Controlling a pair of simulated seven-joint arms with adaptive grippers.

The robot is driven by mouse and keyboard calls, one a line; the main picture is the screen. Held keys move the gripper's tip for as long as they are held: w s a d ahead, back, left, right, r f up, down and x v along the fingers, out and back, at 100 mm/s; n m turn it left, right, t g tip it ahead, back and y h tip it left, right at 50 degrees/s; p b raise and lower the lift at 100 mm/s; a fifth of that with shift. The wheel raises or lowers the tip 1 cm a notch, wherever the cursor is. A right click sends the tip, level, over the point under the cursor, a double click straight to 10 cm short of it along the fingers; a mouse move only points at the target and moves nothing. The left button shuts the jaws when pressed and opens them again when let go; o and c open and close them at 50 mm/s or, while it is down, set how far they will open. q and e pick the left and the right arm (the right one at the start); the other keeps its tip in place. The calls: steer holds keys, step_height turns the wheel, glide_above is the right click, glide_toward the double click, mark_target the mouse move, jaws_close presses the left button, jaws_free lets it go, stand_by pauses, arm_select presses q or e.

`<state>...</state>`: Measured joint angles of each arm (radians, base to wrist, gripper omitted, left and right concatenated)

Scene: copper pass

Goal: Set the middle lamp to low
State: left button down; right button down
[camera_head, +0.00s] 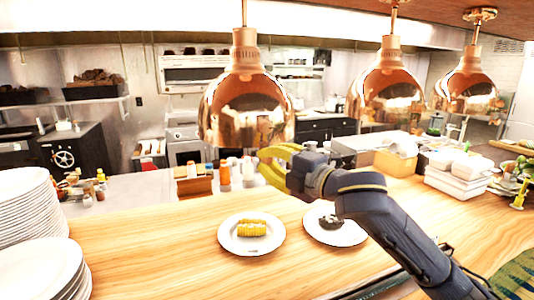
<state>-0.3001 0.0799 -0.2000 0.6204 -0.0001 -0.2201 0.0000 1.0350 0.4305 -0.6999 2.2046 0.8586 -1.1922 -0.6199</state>
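Three copper heat lamps hang over the wooden counter. The middle lamp (386,88) hangs right of centre, between the large left lamp (246,108) and the smaller right lamp (467,88). No switch or setting can be made out on the middle lamp. My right gripper (264,160), with yellow fingers, points left below the lamps, near the lower right rim of the left lamp in the picture. It is apart from the middle lamp. Its fingers overlap in this view, so their opening is unclear. No held thing shows. My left gripper is out of view.
On the wooden counter (150,245) stand a plate with corn (252,233) and a plate with dark food (335,234), partly behind my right arm. Stacked white plates (30,205) fill the left. White containers (458,175) stand at the right. Bottles line the far side.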

step_height(320, 180, down, 7)
steer(key=shift+f+g, duration=0.1)
steer(key=shift+g, duration=0.2)
steer(key=c, duration=1.2)
jaws_free()
steer(key=shift+v, duration=6.05)
